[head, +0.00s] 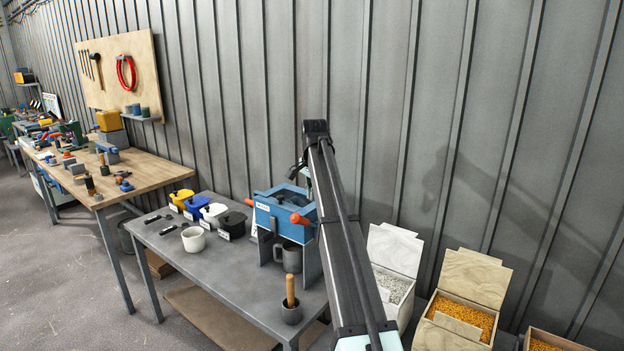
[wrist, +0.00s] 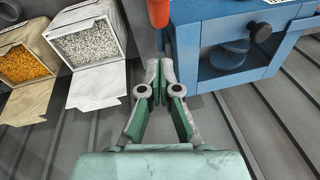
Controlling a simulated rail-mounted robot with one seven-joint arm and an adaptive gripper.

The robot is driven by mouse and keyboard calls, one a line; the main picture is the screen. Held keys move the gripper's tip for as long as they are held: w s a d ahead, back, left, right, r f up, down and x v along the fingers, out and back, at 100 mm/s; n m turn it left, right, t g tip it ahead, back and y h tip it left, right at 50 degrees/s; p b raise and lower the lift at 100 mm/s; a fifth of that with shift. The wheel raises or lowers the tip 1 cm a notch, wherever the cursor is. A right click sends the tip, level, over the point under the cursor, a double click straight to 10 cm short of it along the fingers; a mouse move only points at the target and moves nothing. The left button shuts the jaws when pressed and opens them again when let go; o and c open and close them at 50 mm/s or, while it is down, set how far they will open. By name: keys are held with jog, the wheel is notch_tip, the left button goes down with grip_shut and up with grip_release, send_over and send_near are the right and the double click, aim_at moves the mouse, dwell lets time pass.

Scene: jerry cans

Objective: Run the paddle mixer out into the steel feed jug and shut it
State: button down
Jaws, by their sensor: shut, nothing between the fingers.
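The paddle mixer (head: 282,212) is a blue box on a grey stand on the dark table, with orange-red grips at its front and side. The steel feed jug (head: 289,259) stands under it, between the stand's legs; its inside is hidden. In the wrist view the mixer (wrist: 240,25) fills the upper right, with a dark round knob on its face. My gripper (wrist: 158,70) is shut and empty beside the mixer. An orange-red grip (wrist: 158,13) shows just beyond the fingertips, with no clear contact. In the head view my gripper is mostly hidden behind my dark column.
On the table (head: 232,268) are a white cup (head: 193,239), several small lidded bins and a dark pot with a wooden handle (head: 291,301). Open boxes of white (head: 393,286) and orange pellets (head: 463,317) stand right of the table. The table's front left is clear.

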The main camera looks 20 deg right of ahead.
aim_at(306, 219)
jog(key=shift+a+f+p, duration=0.35)
jog(key=shift+a+f, duration=0.05)
jog(key=shift+f, duration=0.55)
jog(key=shift+a+f+p, duration=0.3)
jog(key=shift+a+f, duration=0.05)
jog(key=shift+f, duration=0.6)
jog(key=shift+a+f+p, duration=0.35)
jog(key=shift+a+f, duration=0.05)
jog(key=shift+f, duration=0.55)
jog(key=shift+s+f, duration=0.1)
jog(key=shift+s, duration=0.05)
